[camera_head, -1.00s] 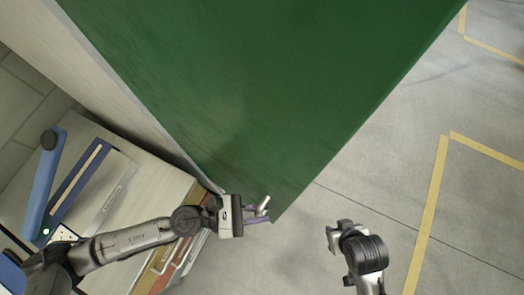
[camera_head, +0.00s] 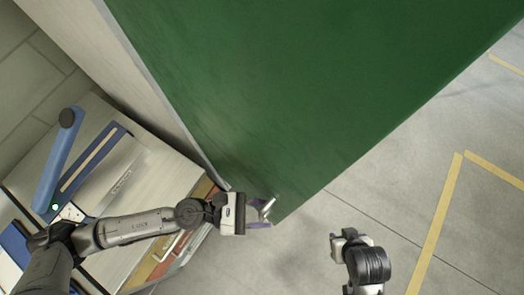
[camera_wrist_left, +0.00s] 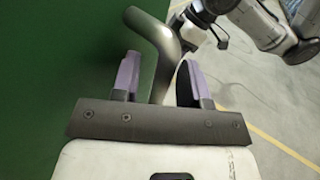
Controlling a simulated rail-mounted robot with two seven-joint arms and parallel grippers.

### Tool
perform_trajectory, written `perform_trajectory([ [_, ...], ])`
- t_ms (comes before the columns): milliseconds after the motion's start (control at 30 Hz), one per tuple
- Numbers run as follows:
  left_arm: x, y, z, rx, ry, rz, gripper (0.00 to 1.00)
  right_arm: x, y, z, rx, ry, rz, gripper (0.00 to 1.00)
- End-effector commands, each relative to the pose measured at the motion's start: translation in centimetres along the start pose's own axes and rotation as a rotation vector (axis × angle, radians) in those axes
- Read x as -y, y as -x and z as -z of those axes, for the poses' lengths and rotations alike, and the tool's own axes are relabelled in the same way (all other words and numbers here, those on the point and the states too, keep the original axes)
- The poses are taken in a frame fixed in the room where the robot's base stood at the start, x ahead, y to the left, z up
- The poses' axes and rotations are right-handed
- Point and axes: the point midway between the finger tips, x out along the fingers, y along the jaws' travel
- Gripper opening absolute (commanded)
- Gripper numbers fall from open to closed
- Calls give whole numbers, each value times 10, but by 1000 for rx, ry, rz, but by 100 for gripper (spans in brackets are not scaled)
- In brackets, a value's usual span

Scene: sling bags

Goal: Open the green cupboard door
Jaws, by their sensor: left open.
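The green cupboard door (camera_head: 300,90) fills the upper middle of the head view and the left side of the left wrist view (camera_wrist_left: 50,60). Its bar handle (camera_head: 268,207) is near the door's lower corner. My left gripper (camera_head: 261,212) is open at the handle. In the left wrist view, the dark curved handle (camera_wrist_left: 158,50) passes between the two purple-padded fingers (camera_wrist_left: 160,82), with a gap to the right finger. I cannot tell if the left finger touches it. My right gripper (camera_head: 341,243) is away from the door, over the floor; its jaws are unclear.
A pale cabinet side (camera_head: 95,50) adjoins the door on the left. A low bench with a blue-handled device (camera_head: 62,160) and coloured drawers (camera_head: 165,250) stands lower left. Grey floor with yellow tape (camera_head: 440,220) is open on the right.

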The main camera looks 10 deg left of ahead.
Motion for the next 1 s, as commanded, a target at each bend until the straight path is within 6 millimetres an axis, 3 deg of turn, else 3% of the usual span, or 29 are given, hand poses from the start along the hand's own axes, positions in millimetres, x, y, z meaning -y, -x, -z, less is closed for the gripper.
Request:
perform_trajectory([
  [367, 0, 0, 0, 0, 0, 0, 41, 2, 0, 1, -2, -9, 7, 43],
  [533, 0, 9, 3, -1, 1, -1, 41, 3, -7, -1, -2, -9, 7, 43],
  [1000, 1, 92, 6, -4, 2, -1, 41, 3, -58, -18, 0, -1, 1, 43],
])
